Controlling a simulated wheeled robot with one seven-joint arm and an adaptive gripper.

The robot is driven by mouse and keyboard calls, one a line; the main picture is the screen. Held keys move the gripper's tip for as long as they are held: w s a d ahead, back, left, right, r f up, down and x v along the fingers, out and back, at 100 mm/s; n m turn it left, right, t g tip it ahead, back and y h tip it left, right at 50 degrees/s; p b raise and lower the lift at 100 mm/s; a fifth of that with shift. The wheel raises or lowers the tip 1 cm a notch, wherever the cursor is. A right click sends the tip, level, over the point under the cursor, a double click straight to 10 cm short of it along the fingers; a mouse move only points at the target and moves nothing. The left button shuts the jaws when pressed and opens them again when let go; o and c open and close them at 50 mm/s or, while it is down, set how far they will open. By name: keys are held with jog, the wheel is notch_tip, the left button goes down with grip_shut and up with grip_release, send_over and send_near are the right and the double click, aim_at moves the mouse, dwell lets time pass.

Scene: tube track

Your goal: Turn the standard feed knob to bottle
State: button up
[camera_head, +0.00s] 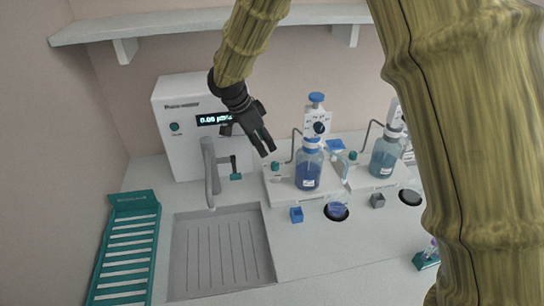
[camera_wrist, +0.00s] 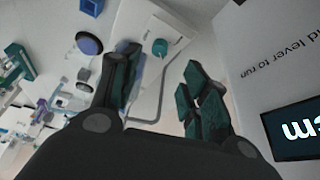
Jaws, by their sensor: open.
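A small teal knob (camera_head: 275,166) stands on the white base of the left bottle station; it also shows in the wrist view (camera_wrist: 159,47), between and beyond my fingertips. A similar teal knob (camera_head: 352,156) is on the right station. I cannot read which one is marked standard. The left bottle (camera_head: 308,172) holds blue liquid and has a blue cap. My gripper (camera_head: 266,143) is open and empty, pointing down, a little above and left of the left knob, apart from it. It also shows in the wrist view (camera_wrist: 162,68).
A white water unit (camera_head: 183,150) with a lit display stands behind the sink (camera_head: 222,250) and grey tap (camera_head: 211,172). A bent tube rises beside the left bottle. The right bottle (camera_head: 386,155), a small blue block (camera_head: 296,214) and a teal rack (camera_head: 127,245) stand around.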

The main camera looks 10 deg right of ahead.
aim_at(275, 164)
jog(key=p+x, duration=0.3)
jog(key=x, duration=0.6)
jog(key=shift+d+f, duration=0.1)
jog(key=shift+f, duration=0.25)
jog(key=shift+f, duration=0.1)
jog(key=shift+c, duration=0.3)
grip_shut()
